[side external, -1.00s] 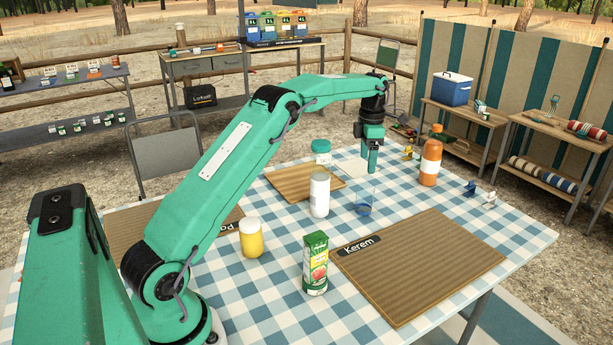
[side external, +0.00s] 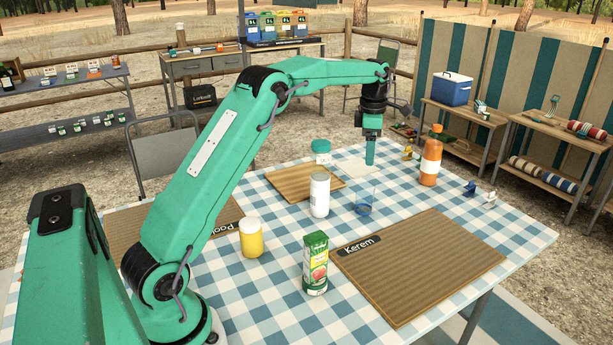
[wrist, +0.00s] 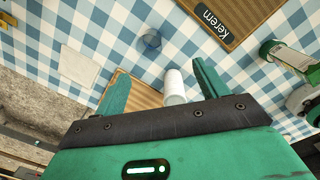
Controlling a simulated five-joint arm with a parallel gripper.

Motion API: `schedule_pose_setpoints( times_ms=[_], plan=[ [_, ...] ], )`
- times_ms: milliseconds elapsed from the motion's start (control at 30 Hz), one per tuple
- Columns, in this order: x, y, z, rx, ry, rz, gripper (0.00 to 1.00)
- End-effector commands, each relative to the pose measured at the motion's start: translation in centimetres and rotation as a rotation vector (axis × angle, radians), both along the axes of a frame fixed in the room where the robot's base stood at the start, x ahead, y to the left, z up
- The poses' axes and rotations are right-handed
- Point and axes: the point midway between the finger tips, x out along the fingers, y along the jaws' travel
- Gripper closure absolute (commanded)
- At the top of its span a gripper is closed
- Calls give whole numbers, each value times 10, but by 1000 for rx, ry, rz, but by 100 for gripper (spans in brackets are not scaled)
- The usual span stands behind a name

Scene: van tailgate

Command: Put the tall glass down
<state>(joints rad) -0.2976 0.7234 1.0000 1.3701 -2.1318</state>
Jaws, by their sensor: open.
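The tall glass (side external: 365,203) is clear with blue at its bottom. It stands upright on the checked tablecloth, between the white can and the orange bottle. It also shows from above in the wrist view (wrist: 151,40), resting on the cloth. My gripper (side external: 370,162) is above the table, higher than the glass and apart from it. In the wrist view my gripper (wrist: 160,75) has its two fingers spread wide with nothing held between them.
The mat marked Kerem (side external: 420,265) lies in front. A white napkin (side external: 355,167) and a green-lidded jar (side external: 321,150) are behind.

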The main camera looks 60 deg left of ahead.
Motion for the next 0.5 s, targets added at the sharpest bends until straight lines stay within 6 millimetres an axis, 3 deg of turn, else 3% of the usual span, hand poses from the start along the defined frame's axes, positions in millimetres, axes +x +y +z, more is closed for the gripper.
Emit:
schedule_pose_setpoints(
  times_ms=[200,500],
  plan=[
    [-29,-31,43,34,-50,-290,27],
    [-82,-72,84,100,-106,-702,27]
  ],
)
